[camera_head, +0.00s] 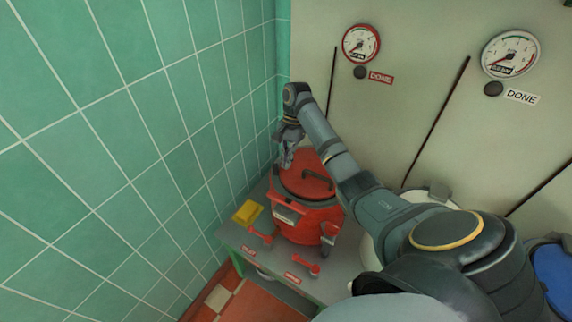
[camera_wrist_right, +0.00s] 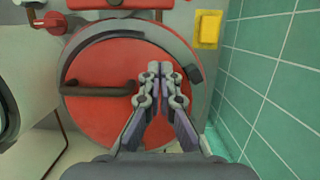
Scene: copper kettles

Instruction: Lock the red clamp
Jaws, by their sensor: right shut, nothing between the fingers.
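The red kettle (camera_head: 305,222) stands on a bench in the corner, its round red lid (camera_head: 305,178) down. The lid fills the middle of the right wrist view (camera_wrist_right: 115,85), with a dark bar handle at its left. A red-and-grey fitting (camera_head: 331,232), possibly the clamp, is on the kettle's right side; a red part (camera_wrist_right: 56,20) at upper left in the wrist view may be the same. I cannot tell its state. My right gripper (camera_head: 286,160) is shut and empty over the lid's back-left part; its fingertips (camera_wrist_right: 160,70) show against the lid. My left gripper is out of view.
The green tiled wall (camera_head: 130,130) is close on the left. A pale kettle (camera_head: 430,194) stands to the right, partly behind my arm. Gauges (camera_head: 361,44) hang behind.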

